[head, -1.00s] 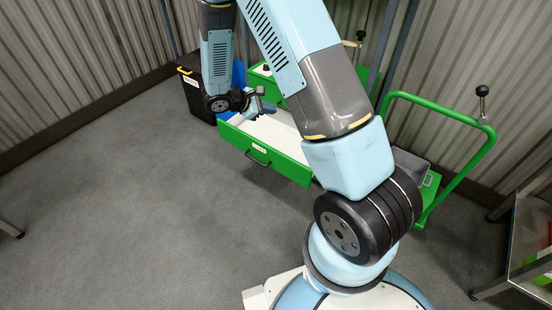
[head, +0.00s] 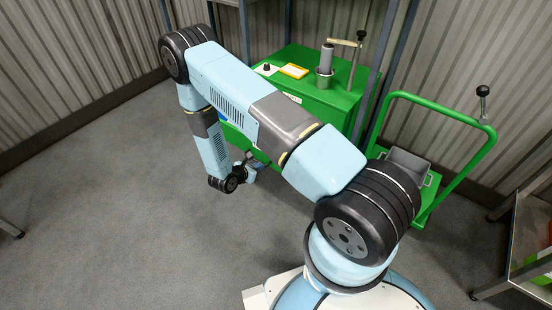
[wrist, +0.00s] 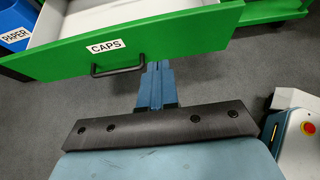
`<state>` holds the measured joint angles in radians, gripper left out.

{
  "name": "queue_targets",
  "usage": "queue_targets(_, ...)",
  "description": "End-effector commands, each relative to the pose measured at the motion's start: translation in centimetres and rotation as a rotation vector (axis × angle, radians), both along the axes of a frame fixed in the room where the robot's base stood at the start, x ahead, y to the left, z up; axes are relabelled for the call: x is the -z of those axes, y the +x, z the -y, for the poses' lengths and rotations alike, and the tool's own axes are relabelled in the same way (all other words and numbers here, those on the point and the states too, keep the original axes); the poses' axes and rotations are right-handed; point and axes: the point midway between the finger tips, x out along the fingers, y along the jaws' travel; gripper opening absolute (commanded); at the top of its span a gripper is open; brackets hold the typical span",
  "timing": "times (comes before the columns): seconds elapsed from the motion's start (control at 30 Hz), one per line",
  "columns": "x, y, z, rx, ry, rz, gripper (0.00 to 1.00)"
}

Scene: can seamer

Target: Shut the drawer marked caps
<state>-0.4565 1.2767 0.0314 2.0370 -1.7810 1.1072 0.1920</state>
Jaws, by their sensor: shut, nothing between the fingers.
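The drawer marked caps (wrist: 200,40) stands open in the wrist view, with its pale inside showing behind the green front. Its white label (wrist: 103,47) and black bar handle (wrist: 118,69) face me. My gripper (wrist: 157,70) is shut and empty. Its blue fingertips are at the lower edge of the drawer front, just right of the handle; I cannot tell whether they touch it. In the head view my gripper (head: 250,164) is low in front of the green cabinet (head: 335,105), and my arm hides most of the drawer.
A blue bin labelled paper (wrist: 16,38) is left of the drawer. A green trolley (head: 430,185) with a tall handle stands right of the cabinet. A metal table (head: 520,240) is at the far right. The grey floor (head: 100,210) on the left is clear.

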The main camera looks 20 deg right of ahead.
Motion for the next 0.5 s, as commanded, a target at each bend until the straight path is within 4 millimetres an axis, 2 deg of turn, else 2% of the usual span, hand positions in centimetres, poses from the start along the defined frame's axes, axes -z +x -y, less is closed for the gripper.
queue_targets(0.17, 0.8, 0.2, 0.5, -0.008, -0.002, -0.005, 0.00)
queue_targets(0.5, 3.4, 2.8, 4.4, -0.004, -0.001, -0.006, 0.00)
